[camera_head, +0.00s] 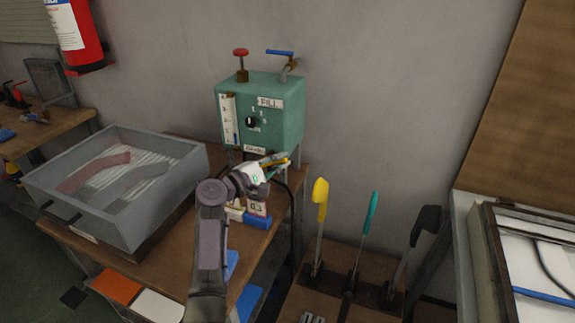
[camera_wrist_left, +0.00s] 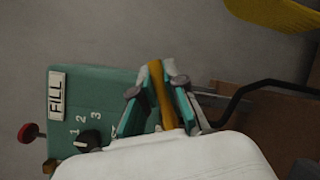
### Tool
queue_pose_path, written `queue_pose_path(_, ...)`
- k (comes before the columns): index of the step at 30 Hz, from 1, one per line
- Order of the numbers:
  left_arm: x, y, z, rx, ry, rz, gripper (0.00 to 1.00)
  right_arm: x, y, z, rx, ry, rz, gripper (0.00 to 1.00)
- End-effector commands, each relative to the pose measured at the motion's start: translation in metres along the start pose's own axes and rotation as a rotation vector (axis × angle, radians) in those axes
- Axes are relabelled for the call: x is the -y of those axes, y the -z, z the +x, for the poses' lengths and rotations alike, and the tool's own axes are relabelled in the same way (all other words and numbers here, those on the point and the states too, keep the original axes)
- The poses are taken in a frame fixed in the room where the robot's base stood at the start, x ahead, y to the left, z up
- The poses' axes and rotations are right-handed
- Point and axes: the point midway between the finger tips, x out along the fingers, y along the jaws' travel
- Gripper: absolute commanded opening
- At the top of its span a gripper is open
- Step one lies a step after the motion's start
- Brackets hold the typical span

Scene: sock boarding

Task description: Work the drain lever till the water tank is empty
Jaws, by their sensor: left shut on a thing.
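The green water tank (camera_head: 290,115) stands at the back of the wooden bench, with a FILL label, a black dial and a white level gauge (camera_head: 229,118) on its front. I cannot read the water level in the gauge. My left gripper (camera_head: 277,162) is in front of the tank's lower right. It is shut on the yellow drain lever (camera_head: 274,161). In the left wrist view the lever (camera_wrist_left: 161,95) stands between the two teal fingers of the gripper (camera_wrist_left: 162,92). The lever's far end and pivot are hidden. My right gripper is not in view.
A blue handle (camera_head: 280,53) and a red knob (camera_head: 240,53) top the tank. A grey clear-topped box (camera_head: 120,185) fills the bench's left. Yellow (camera_head: 320,200), teal (camera_head: 370,225) and black (camera_head: 425,225) levers stand to the right. Small blocks lie below my gripper.

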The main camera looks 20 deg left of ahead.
Motion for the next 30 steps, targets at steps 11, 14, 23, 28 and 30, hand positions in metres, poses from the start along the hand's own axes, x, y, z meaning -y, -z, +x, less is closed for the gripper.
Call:
queue_pose_path(11,-0.017,0.001,-0.004,0.072,-0.131,-0.325,0.00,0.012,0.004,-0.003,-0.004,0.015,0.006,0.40)
queue_pose_path(14,-0.021,0.003,-0.006,0.089,-0.164,-0.405,0.00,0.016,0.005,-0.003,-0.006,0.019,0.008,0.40)
queue_pose_path(23,-0.030,0.007,-0.009,0.130,-0.243,-0.594,0.00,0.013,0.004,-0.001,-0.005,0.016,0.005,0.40)
queue_pose_path(28,-0.033,0.009,-0.011,0.144,-0.269,-0.658,0.00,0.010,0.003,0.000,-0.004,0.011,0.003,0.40)
queue_pose_path(30,-0.034,0.010,-0.011,0.147,-0.277,-0.677,0.00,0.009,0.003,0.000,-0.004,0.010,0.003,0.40)
